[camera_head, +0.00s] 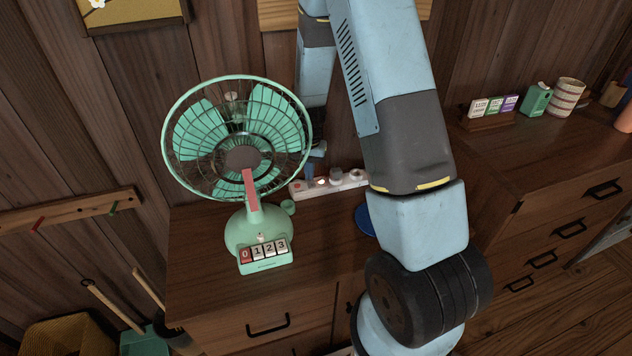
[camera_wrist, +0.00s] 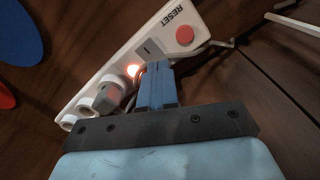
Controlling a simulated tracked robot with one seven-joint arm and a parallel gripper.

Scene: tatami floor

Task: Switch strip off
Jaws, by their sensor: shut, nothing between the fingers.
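The white power strip (camera_head: 300,189) lies at the back of the wooden cabinet, behind and right of the green fan (camera_head: 240,145). In the wrist view, the strip (camera_wrist: 98,66) runs diagonally, with a red RESET button (camera_wrist: 184,34) at its upper end. Beside the button is a rocker switch (camera_wrist: 150,48), then an orange-red light (camera_wrist: 132,70) that glows. A grey plug (camera_wrist: 108,97) sits farther down. My gripper (camera_head: 312,172) is shut and empty over the strip. In the wrist view, its fingertips (camera_wrist: 155,66) are close to the switch and light; contact cannot be told.
The fan's wire cage stands close to the left of my gripper. A blue disc (camera_head: 363,220) is partly hidden behind my arm. A cable (camera_wrist: 212,44) leaves the strip's upper end. The wall rises behind, and the right cabinet (camera_head: 540,165) carries small containers.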

